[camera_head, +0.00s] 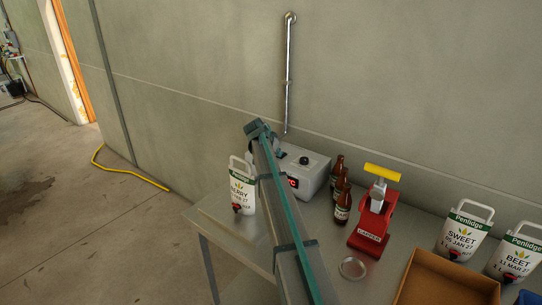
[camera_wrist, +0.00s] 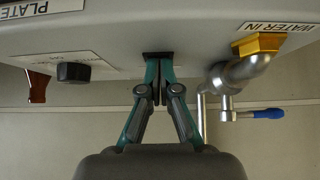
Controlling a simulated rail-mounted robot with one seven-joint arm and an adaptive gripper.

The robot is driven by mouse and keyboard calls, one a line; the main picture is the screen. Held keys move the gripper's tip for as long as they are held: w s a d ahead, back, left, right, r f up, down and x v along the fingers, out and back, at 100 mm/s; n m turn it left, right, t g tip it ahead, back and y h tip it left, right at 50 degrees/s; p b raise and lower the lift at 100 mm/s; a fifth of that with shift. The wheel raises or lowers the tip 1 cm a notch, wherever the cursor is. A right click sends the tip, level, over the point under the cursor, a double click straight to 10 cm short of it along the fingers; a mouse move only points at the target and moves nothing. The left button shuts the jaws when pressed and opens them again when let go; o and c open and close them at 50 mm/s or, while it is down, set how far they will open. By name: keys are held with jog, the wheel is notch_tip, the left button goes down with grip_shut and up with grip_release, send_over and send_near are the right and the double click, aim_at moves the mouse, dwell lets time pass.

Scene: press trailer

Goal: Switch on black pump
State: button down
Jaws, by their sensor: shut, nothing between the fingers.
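In the wrist view my gripper (camera_wrist: 159,66) is shut and empty, with its fingertips together. The tips are at a small black rectangular part (camera_wrist: 158,54) on a grey face, which they partly cover. I cannot tell whether they touch it, or read its switch position. The head view shows a grey box (camera_head: 314,178) with a red display (camera_head: 293,182) and a black knob (camera_head: 304,160); my arm hides the fingers there. The wrist view also shows a black knob (camera_wrist: 75,72). No black pump can be clearly made out.
Right of my gripper in the wrist view are a metal fitting (camera_wrist: 240,75) and a blue-handled tap (camera_wrist: 268,114). In the head view, brown bottles (camera_head: 343,203) and a red capper (camera_head: 374,225) stand right of the box; a white pouch (camera_head: 241,190) stands left.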

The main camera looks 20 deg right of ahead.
jog(key=shift+d+r, duration=0.1)
jog(key=shift+r, duration=0.75)
jog(key=shift+r, duration=0.55)
jog(key=r, duration=0.1)
jog(key=r+p, duration=0.1)
jog(key=shift+a+r, duration=0.2)
jog(key=shift+r, duration=0.15)
jog(key=s+a+f+b+v, duration=0.1)
jog(key=b+v, duration=0.2)
jog(key=v, duration=0.7)
jog(key=shift+b, duration=0.3)
jog(key=shift+a+f, duration=0.1)
